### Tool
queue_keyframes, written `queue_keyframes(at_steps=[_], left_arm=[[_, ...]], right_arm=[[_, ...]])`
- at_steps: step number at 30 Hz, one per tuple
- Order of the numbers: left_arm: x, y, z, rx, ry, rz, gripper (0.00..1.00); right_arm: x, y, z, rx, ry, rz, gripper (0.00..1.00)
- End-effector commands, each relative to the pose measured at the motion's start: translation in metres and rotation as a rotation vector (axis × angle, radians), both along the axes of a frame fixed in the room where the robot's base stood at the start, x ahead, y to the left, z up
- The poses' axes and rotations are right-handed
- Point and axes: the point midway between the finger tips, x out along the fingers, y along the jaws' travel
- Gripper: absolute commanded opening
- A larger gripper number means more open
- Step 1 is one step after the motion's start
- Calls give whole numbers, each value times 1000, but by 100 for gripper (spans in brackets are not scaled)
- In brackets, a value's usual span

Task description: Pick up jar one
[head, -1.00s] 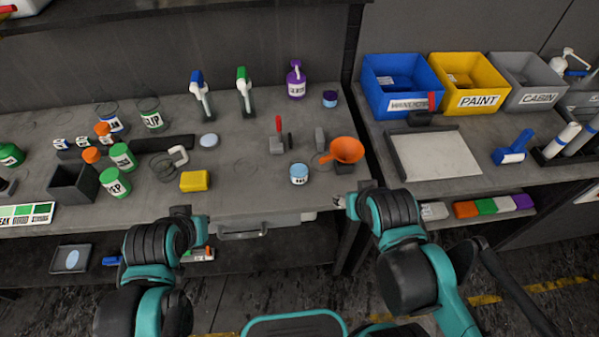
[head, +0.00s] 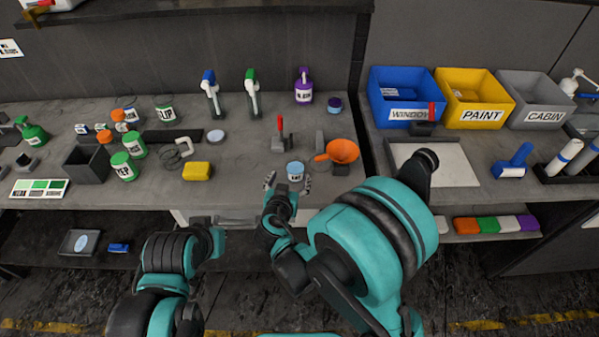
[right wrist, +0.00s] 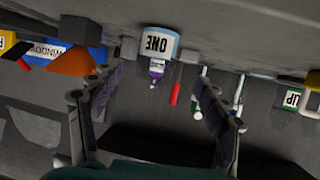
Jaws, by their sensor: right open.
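Jar one (head: 295,171) is a small white jar with a light blue lid, standing upright near the bench's front edge. In the right wrist view jar one (right wrist: 158,44) appears upside down, with its "ONE" label readable. My right gripper (head: 288,184) is open at the near side of the jar, with a fingertip to each side of it. In the right wrist view the open fingers (right wrist: 160,106) are spread wide with nothing between them; the jar is ahead, roughly centred. My left gripper (head: 217,240) is low before the bench front; its fingers cannot be made out.
A yellow sponge (head: 196,171) lies to the left. Blue (head: 405,97) and yellow (head: 474,99) bins stand on the right bench.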

Motion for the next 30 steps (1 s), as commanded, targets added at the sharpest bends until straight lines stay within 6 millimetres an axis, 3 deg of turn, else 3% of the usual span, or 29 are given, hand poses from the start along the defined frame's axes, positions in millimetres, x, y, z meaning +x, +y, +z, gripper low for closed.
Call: queue_keyframes(at_steps=[11, 19, 26, 30], left_arm=[[0, 0, -10, 0, 0, 0, 0], [0, 0, -22, 0, 0, 0, 0], [0, 0, -21, 0, 0, 0, 0], [0, 0, -21, 0, 0, 0, 0]], right_arm=[[33, -7, -13, 3, -4, -2, 75], [70, -17, -24, 4, -5, -2, 75], [73, -17, -23, 2, -4, 0, 75], [73, -17, -23, 2, -4, 0, 43]])
